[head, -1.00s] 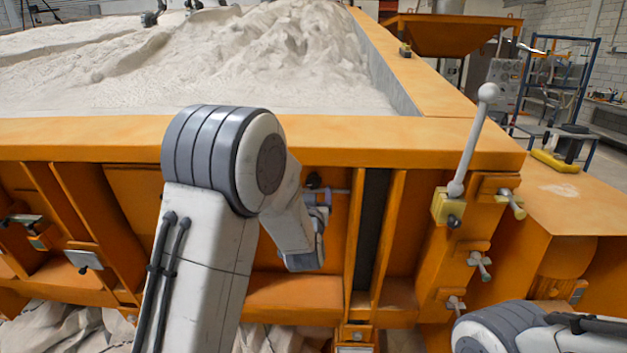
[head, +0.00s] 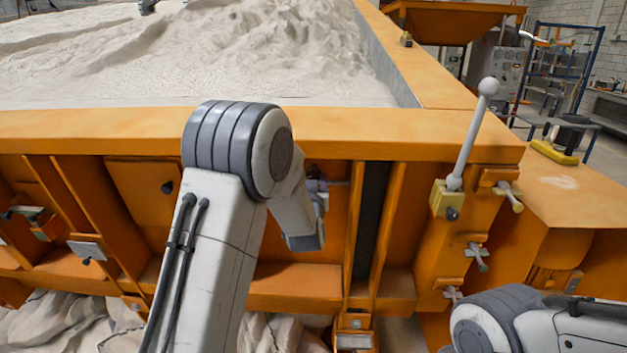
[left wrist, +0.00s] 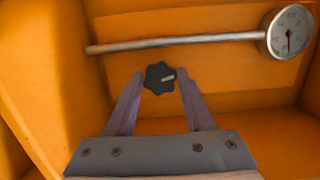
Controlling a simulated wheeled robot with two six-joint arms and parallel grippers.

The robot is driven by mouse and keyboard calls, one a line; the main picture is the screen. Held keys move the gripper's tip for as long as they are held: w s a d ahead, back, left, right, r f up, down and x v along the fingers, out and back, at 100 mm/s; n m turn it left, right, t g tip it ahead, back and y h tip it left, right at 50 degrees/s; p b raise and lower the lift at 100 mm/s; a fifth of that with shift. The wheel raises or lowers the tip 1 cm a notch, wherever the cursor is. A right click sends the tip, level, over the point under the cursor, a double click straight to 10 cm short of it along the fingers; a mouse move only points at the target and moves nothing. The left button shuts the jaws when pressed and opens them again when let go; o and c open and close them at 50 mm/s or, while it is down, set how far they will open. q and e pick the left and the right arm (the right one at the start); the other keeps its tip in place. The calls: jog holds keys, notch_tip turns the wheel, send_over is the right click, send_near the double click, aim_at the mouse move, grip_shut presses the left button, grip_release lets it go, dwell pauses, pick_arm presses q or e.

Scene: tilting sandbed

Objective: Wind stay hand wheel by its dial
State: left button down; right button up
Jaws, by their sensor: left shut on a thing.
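The hand wheel is a small black lobed knob (left wrist: 160,78) with a pale mark pointing right, in the left wrist view. My left gripper (left wrist: 161,82) is shut on it, a purple-grey finger at each side. The dial (left wrist: 289,32) is a round, white-faced gauge at the upper right, at the end of a metal rod (left wrist: 190,41) running above the wheel. Its dark needle points roughly downward; the figures are too small to read. In the head view my left gripper (head: 317,186) is partly hidden behind my wrist. My right gripper is out of view.
Orange ribs and panels enclose the recess around my left gripper. A ball-topped lever (head: 470,135) and several T-handled clamps (head: 476,256) stand to its right. The sandbed rim (head: 330,124) runs above. My right arm is at lower right.

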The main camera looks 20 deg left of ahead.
pick_arm(q)
jog(key=shift+f, duration=0.1)
jog(key=m+b, duration=0.2)
jog(key=m, duration=0.1)
jog(key=shift+y, duration=0.4)
jog(key=m+y+b, duration=0.1)
jog(key=m, duration=0.2)
jog(key=shift+m+b, duration=0.3)
jog(key=shift+b, duration=0.1)
jog(key=m+y, duration=0.1)
jog(key=m, duration=0.4)
jog(key=shift+m+y+b, duration=0.3)
jog(key=shift+y+b, duration=0.1)
jog(key=m, duration=0.5)
jog(key=shift+t+b, duration=0.3)
jog(key=shift+t, duration=0.1)
jog(key=shift+m, duration=0.4)
jog(key=shift+c, duration=1.4)
grip_release()
